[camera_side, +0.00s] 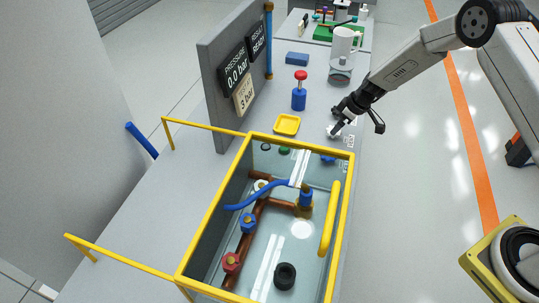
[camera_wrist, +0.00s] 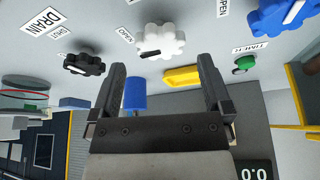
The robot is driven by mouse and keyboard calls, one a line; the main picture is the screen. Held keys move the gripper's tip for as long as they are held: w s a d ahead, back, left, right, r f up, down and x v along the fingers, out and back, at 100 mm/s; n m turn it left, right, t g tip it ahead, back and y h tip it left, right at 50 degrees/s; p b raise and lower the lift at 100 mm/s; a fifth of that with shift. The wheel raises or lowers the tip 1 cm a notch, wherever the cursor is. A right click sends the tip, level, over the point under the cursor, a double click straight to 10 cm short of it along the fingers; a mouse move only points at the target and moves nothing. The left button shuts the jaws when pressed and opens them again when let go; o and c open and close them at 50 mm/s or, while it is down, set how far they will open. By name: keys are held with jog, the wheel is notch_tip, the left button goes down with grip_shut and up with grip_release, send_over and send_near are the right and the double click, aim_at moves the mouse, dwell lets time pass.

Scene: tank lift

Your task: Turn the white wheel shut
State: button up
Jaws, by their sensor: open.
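The white wheel (camera_wrist: 165,40) is a lobed handwheel at the top middle of the wrist view, with a dark pointer bar on its lower left. A small label (camera_wrist: 125,35), seemingly reading OPEN, is beside its left edge. My gripper (camera_wrist: 161,66) is open, its two black fingers apart and nothing held between them. The wheel appears beyond the fingertips, roughly centred between them; I see no contact. In the side view my gripper (camera_side: 341,122) is low over the bench's right edge, close to the white wheel (camera_side: 333,131), which is small and partly hidden there.
A black wheel (camera_wrist: 84,61), a blue wheel (camera_wrist: 284,18) and a green knob (camera_wrist: 243,65) are near the white one. A yellow tray (camera_side: 287,124) and a red-topped blue bottle (camera_side: 299,95) stand left of my gripper. A yellow-framed glass tank (camera_side: 181,276) is in front.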

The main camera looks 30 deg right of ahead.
jog(key=shift+x, duration=1.45)
jog(key=c, duration=1.2)
